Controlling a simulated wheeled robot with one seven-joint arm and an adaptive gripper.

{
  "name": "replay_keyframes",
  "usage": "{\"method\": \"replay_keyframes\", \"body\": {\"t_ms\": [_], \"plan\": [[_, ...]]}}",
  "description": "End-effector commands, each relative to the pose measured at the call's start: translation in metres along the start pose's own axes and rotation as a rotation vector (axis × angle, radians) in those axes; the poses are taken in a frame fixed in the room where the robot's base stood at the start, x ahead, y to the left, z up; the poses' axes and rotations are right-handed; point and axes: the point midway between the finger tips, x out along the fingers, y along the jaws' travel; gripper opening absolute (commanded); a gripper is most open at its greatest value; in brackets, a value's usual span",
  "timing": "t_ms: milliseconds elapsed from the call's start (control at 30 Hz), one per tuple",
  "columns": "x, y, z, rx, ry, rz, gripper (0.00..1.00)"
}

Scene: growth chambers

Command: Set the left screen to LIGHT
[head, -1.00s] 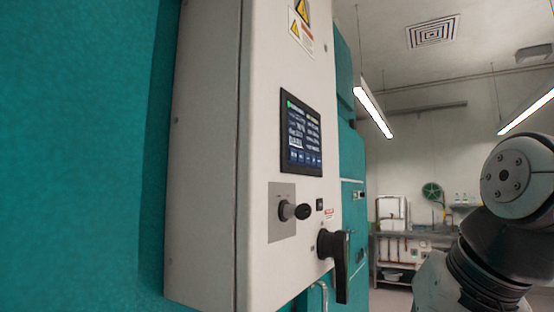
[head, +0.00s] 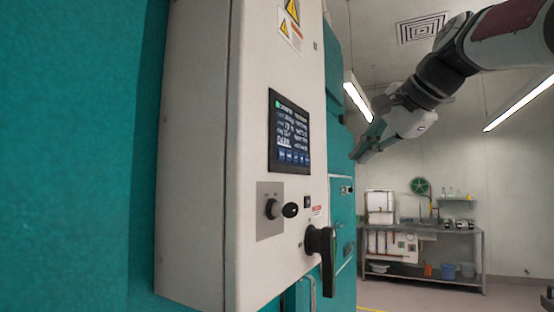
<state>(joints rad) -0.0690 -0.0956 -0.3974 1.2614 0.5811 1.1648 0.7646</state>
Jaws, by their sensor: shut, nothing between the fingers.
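A dark screen (head: 289,133) is set in the front of a pale control box. It shows small lines of text, a highlighted white line and a row of blue buttons along its bottom; the words are too small to read. It is the only screen clearly in view. My gripper (head: 359,157) is to the right of the screen, raised at about its height and apart from the box. Its fingers are together and empty, pointing down and left.
The control box (head: 195,150) has a black selector knob (head: 281,209) below the screen and a black lever handle (head: 322,258) lower right. Teal chamber walls (head: 80,150) stand at left and behind. A metal bench (head: 425,240) with equipment is far back right.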

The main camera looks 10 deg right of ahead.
Motion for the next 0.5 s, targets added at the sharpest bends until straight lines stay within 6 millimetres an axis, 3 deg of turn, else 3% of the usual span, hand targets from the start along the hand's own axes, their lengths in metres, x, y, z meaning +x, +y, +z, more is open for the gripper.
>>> {"method": "replay_keyframes", "body": {"t_ms": [267, 500], "plan": [[0.008, -0.005, 0.005, -0.004, -0.001, 0.001, 0.00], [0.029, -0.020, 0.021, -0.005, -0.002, 0.001, 0.00]]}}
